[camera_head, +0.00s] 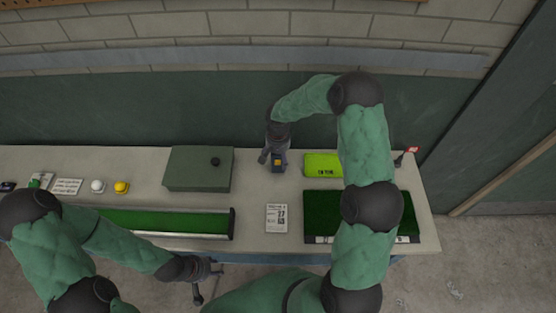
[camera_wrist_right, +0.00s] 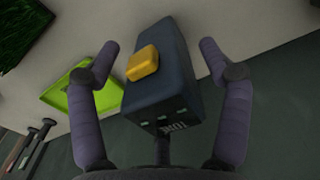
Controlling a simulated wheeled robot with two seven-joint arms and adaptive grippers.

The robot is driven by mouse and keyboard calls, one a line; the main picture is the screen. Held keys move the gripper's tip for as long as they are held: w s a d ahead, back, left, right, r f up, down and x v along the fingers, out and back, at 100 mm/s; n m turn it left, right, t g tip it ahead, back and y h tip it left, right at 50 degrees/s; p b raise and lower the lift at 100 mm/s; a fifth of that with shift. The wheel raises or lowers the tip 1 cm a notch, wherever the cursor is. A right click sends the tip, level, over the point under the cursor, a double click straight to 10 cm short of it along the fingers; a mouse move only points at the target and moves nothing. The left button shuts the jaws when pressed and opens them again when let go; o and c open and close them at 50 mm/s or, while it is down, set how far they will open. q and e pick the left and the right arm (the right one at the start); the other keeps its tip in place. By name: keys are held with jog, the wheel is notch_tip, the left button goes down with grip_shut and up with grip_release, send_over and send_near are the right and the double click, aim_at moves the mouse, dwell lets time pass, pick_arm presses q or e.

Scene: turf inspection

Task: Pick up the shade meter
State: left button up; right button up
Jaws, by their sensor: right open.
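The shade meter appears to be a dark box with a yellow block on its face (camera_head: 278,162), standing towards the back of the bench. In the right wrist view the dark box (camera_wrist_right: 162,88) lies between the two fingers of my right gripper (camera_wrist_right: 159,46). Both fingers are spread, with a gap visible on each side of the box. In the head view my right gripper (camera_head: 274,156) is over the box from behind, partly covering it. My left gripper (camera_head: 207,279) is at the front edge of the bench, empty, its fingers apart.
A green box with a black knob (camera_head: 190,178) stands left of the meter. A lime case (camera_head: 318,166) is close on its right, beside a dark turf tray (camera_head: 320,211). A printed card (camera_head: 277,226) and a long turf trough (camera_head: 170,222) lie in front.

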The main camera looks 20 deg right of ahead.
jog(key=shift+c, duration=0.2)
grip_shut()
jog(key=shift+r, duration=0.1)
